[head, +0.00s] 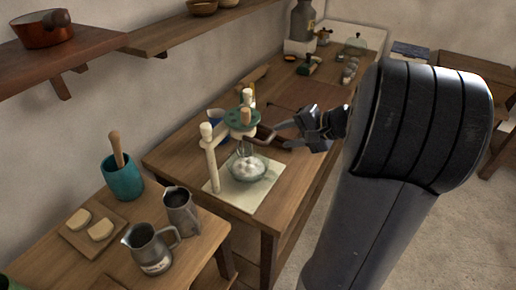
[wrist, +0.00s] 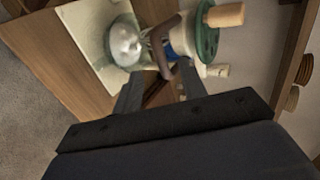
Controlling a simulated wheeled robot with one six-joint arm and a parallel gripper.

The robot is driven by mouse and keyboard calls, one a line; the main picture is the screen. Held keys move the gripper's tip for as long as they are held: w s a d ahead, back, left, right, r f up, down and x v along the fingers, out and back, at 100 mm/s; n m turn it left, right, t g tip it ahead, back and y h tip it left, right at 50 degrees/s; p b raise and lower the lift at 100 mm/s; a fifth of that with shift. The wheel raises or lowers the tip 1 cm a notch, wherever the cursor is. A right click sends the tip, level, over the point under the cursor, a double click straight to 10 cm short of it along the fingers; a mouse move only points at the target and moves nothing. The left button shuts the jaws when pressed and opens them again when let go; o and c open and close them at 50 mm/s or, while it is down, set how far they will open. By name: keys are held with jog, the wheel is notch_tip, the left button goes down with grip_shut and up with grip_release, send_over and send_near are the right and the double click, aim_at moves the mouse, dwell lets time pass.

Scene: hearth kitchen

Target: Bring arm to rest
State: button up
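My gripper (head: 283,135) is at the right of a hand-cranked whisk stand on the wooden table. Its two fingers stand apart in the wrist view (wrist: 160,88), with nothing clearly held between them. The stand has a cream post (head: 211,160), a green wheel (head: 240,119) and a wooden knob, also seen in the wrist view (wrist: 224,15). A brown curved part (wrist: 160,42) of the stand lies just beyond the fingers; whether they touch it I cannot tell. A glass bowl (head: 249,172) with white contents sits under the whisk on a pale mat (head: 226,193).
A nearer table holds a teal crock (head: 122,180), two metal jugs (head: 150,252) (head: 182,213) and a board (head: 79,241) with two pale pieces. Shelves (head: 60,60) run along the left wall. A grey canister (head: 303,20) stands at the back. Open floor lies at right.

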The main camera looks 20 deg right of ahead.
aim_at(269, 139)
jog(key=shift+s+d+r, duration=0.2)
jog(key=shift+s+r, duration=0.05)
jog(key=shift+s, duration=0.05)
jog(key=b+x, duration=0.2)
jog(key=x, duration=0.5)
jog(key=shift+w+a+f, duration=0.1)
jog(key=shift+a+f, duration=0.05)
jog(key=shift+f+b, duration=0.3)
jog(key=shift+f, duration=0.2)
